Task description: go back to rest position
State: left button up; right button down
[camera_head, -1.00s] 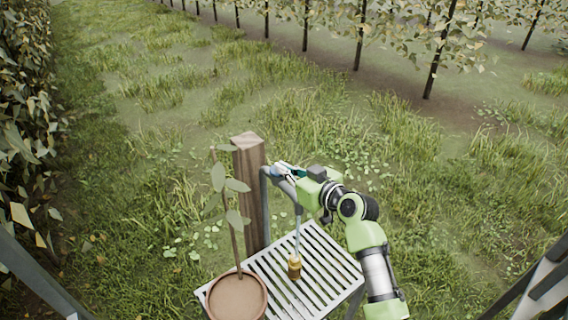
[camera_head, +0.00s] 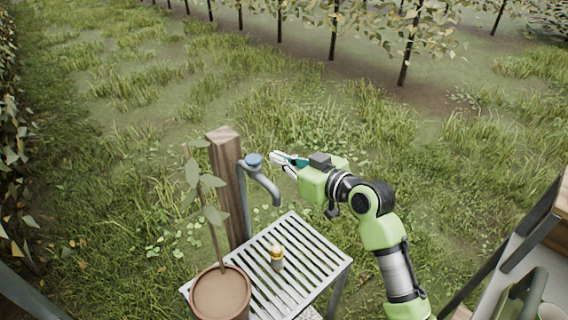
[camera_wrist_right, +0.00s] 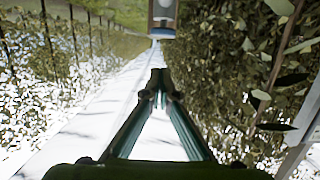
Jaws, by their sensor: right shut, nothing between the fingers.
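My right gripper (camera_head: 276,157) is shut and empty, its fingertips just right of the tap's blue handle (camera_head: 254,160) and apart from it. In the right wrist view its fingertips (camera_wrist_right: 156,84) meet, with the blue handle (camera_wrist_right: 161,34) beyond them. The grey tap (camera_head: 262,184) stands beside a wooden post (camera_head: 226,180), with no water stream visible under its spout. My left gripper is not in view.
A slatted metal table (camera_head: 318,262) carries a small yellowish jar (camera_head: 277,258) below the tap. A potted seedling (camera_head: 222,292) stands at the table's left. Grass is open behind; trees line the back. Metal bars (camera_head: 530,235) stand at the right.

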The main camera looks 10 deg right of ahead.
jog(key=shift+v, duration=0.8)
